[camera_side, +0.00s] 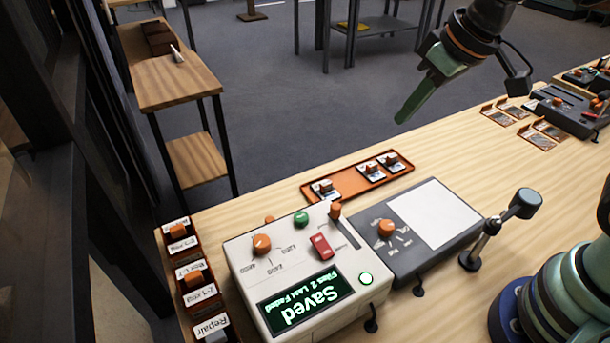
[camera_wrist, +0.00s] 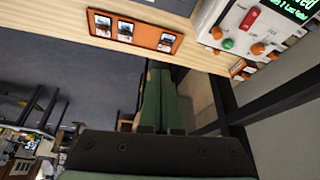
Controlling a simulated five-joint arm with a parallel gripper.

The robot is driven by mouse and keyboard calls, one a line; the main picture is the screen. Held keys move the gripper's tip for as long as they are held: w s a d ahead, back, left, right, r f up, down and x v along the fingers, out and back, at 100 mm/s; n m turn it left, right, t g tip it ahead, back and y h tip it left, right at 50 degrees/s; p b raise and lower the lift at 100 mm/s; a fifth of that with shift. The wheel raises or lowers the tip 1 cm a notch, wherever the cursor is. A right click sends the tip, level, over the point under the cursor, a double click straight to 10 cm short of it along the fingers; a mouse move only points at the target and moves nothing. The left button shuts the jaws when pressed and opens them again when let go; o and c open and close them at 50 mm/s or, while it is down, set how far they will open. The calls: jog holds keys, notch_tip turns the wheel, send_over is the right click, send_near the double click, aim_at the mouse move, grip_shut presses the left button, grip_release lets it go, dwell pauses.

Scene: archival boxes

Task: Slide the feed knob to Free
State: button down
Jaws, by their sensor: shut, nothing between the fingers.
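The white console (camera_side: 240,262) stands on the wooden bench. A slot runs along its right side, with an orange slider knob (camera_side: 335,210) at the slot's far end. This looks like the feed knob; I cannot read its labels, so "Free" cannot be made out. The knob also shows in the wrist view (camera_wrist: 216,33). My gripper (camera_side: 402,118) is in the air, well behind and right of the console, touching nothing. Its green fingers (camera_wrist: 160,75) are shut and empty in the wrist view.
The console has an orange dial (camera_side: 262,244), a green button (camera_side: 301,218), a red switch (camera_side: 321,246) and a lit screen (camera_side: 305,299) reading "Saved". A grey unit (camera_side: 410,260) adjoins it. An orange tray (camera_side: 345,183) lies behind. A jointed post (camera_side: 490,232) stands at right.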

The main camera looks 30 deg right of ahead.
aim_at(336, 236)
jog(key=w+a+f+n, duration=0.1)
jog(key=a+f, duration=0.1)
jog(key=a, duration=0.4)
jog(key=w+a+f+n+g+y, duration=0.1)
jog(key=a+f+n, duration=0.1)
jog(key=a, duration=0.5)
jog(key=shift+w+a, duration=0.15)
jog(key=shift+a, duration=0.05)
jog(key=shift+f, duration=0.2)
jog(key=x, duration=0.9)
jog(key=shift+d+f, duration=0.1)
jog(key=shift+f, duration=0.35)
jog(key=shift+s+d, duration=0.45)
jog(key=shift+s, duration=0.4)
jog(key=shift+s+d, duration=0.45)
jog(key=shift+s, duration=0.4)
jog(key=shift+s, duration=0.1)
jog(key=shift+g, duration=0.3)
jog(key=shift+s, duration=3)
jog(key=shift+w, duration=0.1)
